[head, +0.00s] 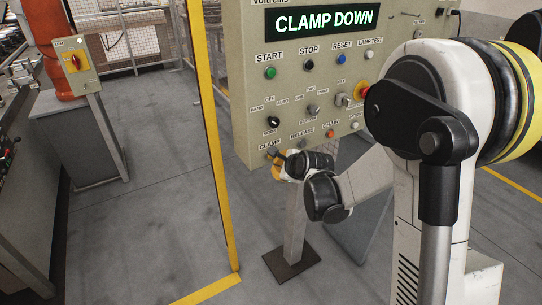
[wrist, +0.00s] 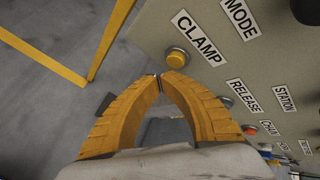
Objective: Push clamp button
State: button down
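The clamp button (wrist: 177,58) is a round yellow-orange button in a metal ring, beside the CLAMP label in the wrist view. My gripper (head: 277,161) also shows at the panel's lower edge in the head view.
The control panel (head: 247,95) has a display (head: 320,22) reading CLAMP DOWN. The release button (wrist: 226,102) and an orange button (wrist: 249,130) are close by. A yellow post (head: 212,130) stands left of the panel.

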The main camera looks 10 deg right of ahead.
jog(key=s, duration=0.2)
jog(key=s+d, duration=0.1)
jog(key=s, duration=0.2)
jog(key=shift+s+d, duration=0.35)
jog(key=shift+d, duration=0.05)
dwell(0.5)
jog(key=s+r+n+g+h, duration=0.1)
jog(key=s+r+n, duration=0.3)
jog(key=s+n, duration=0.7)
jog(key=s+r+n+g, duration=0.2)
jog(key=s+r+n, duration=0.3)
jog(key=s+n, duration=0.6)
jog(key=s, duration=0.4)
jog(key=shift+s+a+r+h, duration=0.15)
jog(key=shift+s+a+h, duration=0.2)
jog(key=shift+a+h, duration=0.05)
